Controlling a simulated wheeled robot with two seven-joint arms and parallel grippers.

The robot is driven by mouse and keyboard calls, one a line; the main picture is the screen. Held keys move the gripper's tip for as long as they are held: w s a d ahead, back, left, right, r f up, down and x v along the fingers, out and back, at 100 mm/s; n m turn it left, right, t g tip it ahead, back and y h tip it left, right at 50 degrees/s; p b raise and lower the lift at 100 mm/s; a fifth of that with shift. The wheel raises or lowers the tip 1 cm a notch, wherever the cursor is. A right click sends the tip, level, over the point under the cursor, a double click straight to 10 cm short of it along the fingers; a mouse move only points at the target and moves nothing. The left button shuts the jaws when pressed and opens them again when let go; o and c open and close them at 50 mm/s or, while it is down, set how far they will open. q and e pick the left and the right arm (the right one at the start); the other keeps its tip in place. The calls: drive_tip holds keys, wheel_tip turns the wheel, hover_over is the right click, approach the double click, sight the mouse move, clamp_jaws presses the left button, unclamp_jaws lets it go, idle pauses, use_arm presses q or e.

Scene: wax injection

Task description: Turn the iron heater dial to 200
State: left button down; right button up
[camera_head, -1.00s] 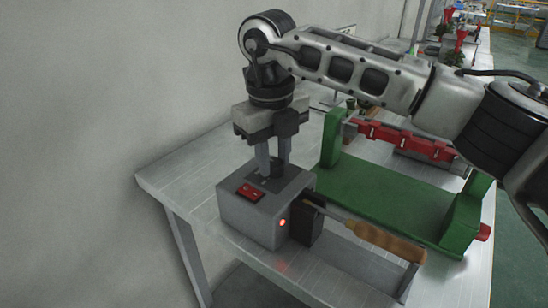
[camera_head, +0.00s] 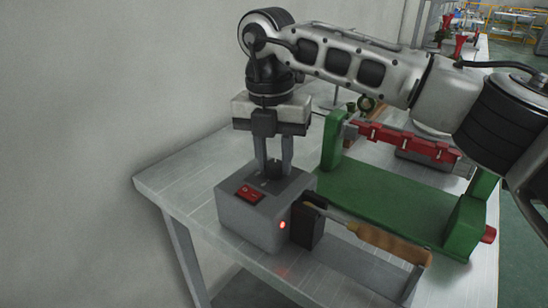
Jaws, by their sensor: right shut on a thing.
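The iron heater (camera_head: 250,215) is a grey box on the table, with a red switch (camera_head: 250,193) on its top and a lit red light (camera_head: 282,225) on its side. My right gripper (camera_head: 273,172) points straight down over the top of the heater, behind the switch. Its two fingers are shut on the small dark dial (camera_head: 272,172), which they partly hide. The dial's markings cannot be read. The iron (camera_head: 365,236), with a wooden handle, rests in a dark holder (camera_head: 307,226) beside the heater. My left gripper is not in view.
A green stand (camera_head: 385,205) with a red clamp bar (camera_head: 405,142) stands to the right of the heater. The table (camera_head: 180,183) is clear on the left. A wall rises behind its left edge.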

sight(272, 161)
drive_tip(key=m+b, duration=0.1)
drive_tip(key=m, duration=0.4)
drive_tip(key=shift+w+r+m, duration=0.1)
drive_tip(key=shift+m, duration=0.3)
idle(0.4)
drive_tip(key=o, duration=1)
drive_tip(key=r+p, duration=0.1)
drive_tip(key=r, duration=0.4)
drive_tip(key=r+p, duration=0.1)
drive_tip(key=r, duration=1)
drive_tip(key=shift+w+a+p, duration=0.2)
drive_tip(key=shift+w+p, duration=0.05)
drive_tip(key=shift+p, duration=0.15)
drive_tip(key=shift+f, duration=0.1)
